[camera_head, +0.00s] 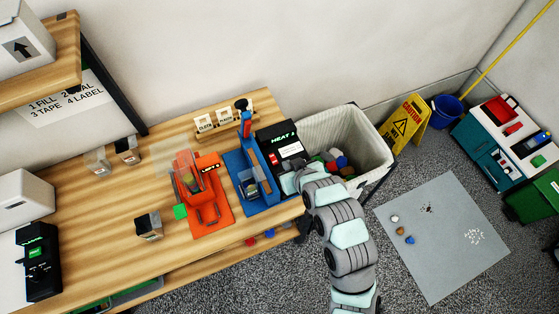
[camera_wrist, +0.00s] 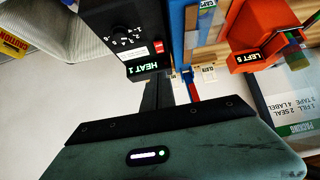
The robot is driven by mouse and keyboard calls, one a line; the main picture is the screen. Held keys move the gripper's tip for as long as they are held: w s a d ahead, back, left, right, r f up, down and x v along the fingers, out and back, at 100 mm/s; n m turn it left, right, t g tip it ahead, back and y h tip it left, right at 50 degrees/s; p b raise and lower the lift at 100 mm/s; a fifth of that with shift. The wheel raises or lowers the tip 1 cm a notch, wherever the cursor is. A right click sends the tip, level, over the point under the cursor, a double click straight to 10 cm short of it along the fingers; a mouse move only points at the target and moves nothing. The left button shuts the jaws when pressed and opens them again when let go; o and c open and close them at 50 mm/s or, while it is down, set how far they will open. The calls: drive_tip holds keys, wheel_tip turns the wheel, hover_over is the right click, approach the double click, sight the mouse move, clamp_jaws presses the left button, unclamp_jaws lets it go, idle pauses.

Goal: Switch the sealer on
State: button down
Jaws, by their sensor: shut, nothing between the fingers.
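The sealer (camera_head: 247,192) is a blue press on the wooden table, with a black control box (camera_head: 279,141) at its right. The box's display reads HEAT 1. In the wrist view the box (camera_wrist: 120,22) shows a dial (camera_wrist: 122,38) and a small red switch (camera_wrist: 158,47) above the lit display. My gripper (camera_wrist: 170,76) is shut and empty, its fingers pointing toward the box's lower edge, close to the display and below the switch in the picture. Contact cannot be told. In the head view my wrist is at the box's front and hides the fingertips.
An orange machine (camera_head: 204,214) stands left of the sealer; its display reads LEFT 5 in the wrist view. A lined bin (camera_head: 345,130) stands right of the table. Small dark-and-clear blocks sit on the table's left part. A caution sign (camera_head: 404,122) is farther right.

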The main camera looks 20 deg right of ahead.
drive_tip(key=p, duration=0.2)
hover_over(275, 161)
drive_tip(key=s, duration=0.3)
wheel_tip(275, 161, down, 7)
drive_tip(key=shift+f, duration=0.15)
wheel_tip(275, 161, down, 2)
drive_tip(key=shift+f, duration=0.1)
drive_tip(key=shift+d+f, duration=0.1)
drive_tip(key=shift+f, duration=0.65)
drive_tip(key=shift+f, duration=0.1)
